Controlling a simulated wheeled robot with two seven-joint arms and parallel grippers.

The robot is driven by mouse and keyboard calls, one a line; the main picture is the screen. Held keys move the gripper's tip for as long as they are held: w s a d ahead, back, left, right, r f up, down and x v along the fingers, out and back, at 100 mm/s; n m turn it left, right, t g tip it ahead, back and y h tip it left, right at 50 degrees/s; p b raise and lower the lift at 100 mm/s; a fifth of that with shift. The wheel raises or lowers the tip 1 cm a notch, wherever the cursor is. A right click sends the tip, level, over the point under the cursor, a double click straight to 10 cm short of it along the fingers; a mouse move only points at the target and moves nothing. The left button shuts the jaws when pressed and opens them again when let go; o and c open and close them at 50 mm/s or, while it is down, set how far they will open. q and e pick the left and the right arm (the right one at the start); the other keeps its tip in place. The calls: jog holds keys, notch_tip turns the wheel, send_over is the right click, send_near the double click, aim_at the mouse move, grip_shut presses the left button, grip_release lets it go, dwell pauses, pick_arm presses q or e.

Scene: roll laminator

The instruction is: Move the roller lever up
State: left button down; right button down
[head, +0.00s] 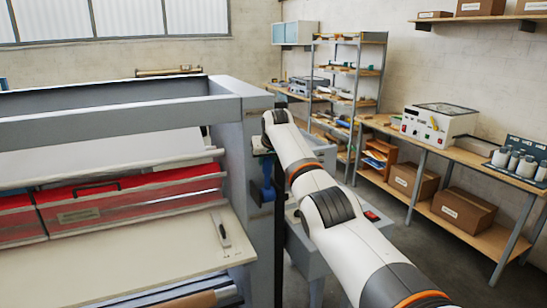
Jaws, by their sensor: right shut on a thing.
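The roll laminator (110,112) is a large grey frame at the left, with red panels across its front. My right arm reaches from the lower right to the laminator's right side post. My right gripper (262,150) is at that post, small and partly hidden by my own wrist. It is shut on the roller lever (268,183), whose blue part shows just below the gripper, beside the post. The exact grip and the lever's full angle are hard to make out. My left gripper is not in view.
A pale feed table (130,254) juts out at the laminator's front. A workbench (465,155) with a white device (437,125), jars and boxes runs along the right wall. A shelf rack (350,85) stands behind.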

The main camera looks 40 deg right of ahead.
jog(key=shift+w, duration=0.15)
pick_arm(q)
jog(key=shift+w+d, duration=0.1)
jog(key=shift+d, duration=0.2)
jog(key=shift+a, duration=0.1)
pick_arm(e)
jog(key=c, duration=1.4)
grip_release()
jog(key=o, duration=0.3)
jog(key=shift+w+f, duration=0.15)
